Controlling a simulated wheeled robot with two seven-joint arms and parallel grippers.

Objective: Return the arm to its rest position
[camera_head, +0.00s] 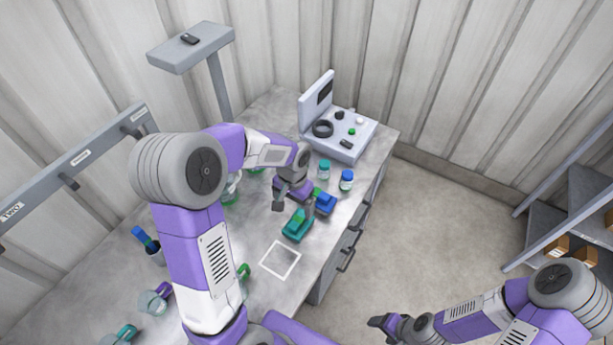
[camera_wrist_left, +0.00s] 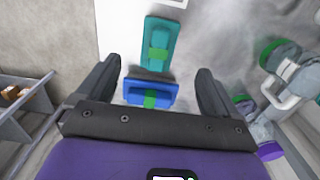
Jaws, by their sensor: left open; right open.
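My left arm reaches over the grey workbench, and its gripper (camera_head: 294,207) is open above it. In the left wrist view, the two fingers of the left gripper (camera_wrist_left: 153,80) stand apart with nothing held between them. A blue block with a green part (camera_wrist_left: 140,92) shows between the fingers, apart from them, and a teal block (camera_wrist_left: 160,40) shows beyond it. In the head view the teal block (camera_head: 297,226) and the blue block (camera_head: 326,203) are close to the gripper. My right gripper (camera_head: 382,323) is at the lower right over the floor, open and empty.
A white square outline (camera_head: 281,260) on the bench is empty. Several clear containers (camera_head: 155,300) stand at left. A shelf rack (camera_head: 580,215) stands at right.

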